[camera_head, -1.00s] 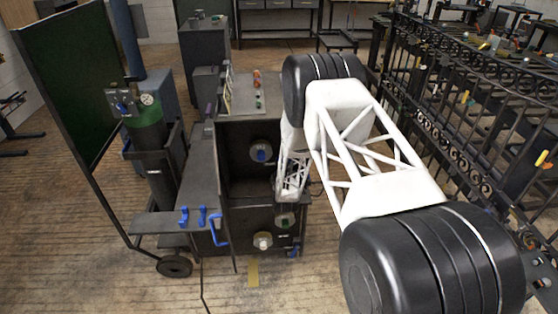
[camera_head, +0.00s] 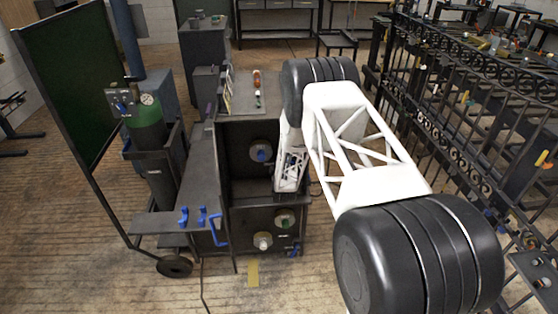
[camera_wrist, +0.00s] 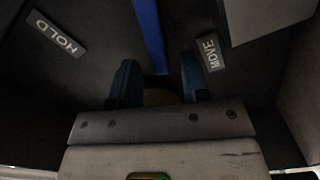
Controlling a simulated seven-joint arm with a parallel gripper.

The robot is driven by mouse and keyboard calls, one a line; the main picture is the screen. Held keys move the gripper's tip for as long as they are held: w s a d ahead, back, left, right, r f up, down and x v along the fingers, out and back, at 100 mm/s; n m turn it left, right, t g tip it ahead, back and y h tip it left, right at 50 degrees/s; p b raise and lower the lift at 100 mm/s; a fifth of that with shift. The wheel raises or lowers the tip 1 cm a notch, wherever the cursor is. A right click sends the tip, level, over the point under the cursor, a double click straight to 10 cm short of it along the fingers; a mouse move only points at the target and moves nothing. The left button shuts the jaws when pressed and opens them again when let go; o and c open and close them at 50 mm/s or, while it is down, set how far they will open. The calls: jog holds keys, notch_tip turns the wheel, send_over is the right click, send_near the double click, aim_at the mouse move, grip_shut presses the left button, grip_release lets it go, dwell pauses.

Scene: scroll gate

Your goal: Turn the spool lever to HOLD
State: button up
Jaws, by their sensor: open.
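In the wrist view, a blue bar (camera_wrist: 150,32), which looks like the spool lever, runs from the top edge down to between the fingers of my gripper (camera_wrist: 158,63). The fingers are apart, one on each side of the bar's lower end. I cannot tell whether either finger touches it. A HOLD label (camera_wrist: 57,33) is on the dark panel to the left, and a MOVE label (camera_wrist: 211,53) is to the right. The bar lies between the two labels, nearer to MOVE.
In the head view, a dark cabinet (camera_head: 233,135) stands left of my arm, with a blue-centred round fitting (camera_head: 261,152) inside. Blue hooks (camera_head: 193,215) sit on a bench at left. An iron railing (camera_head: 455,140) stands at right. A pale block (camera_wrist: 265,18) is at the wrist view's upper right.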

jog(key=shift+w, duration=1.1)
jog(key=shift+c, duration=0.4)
grip_shut()
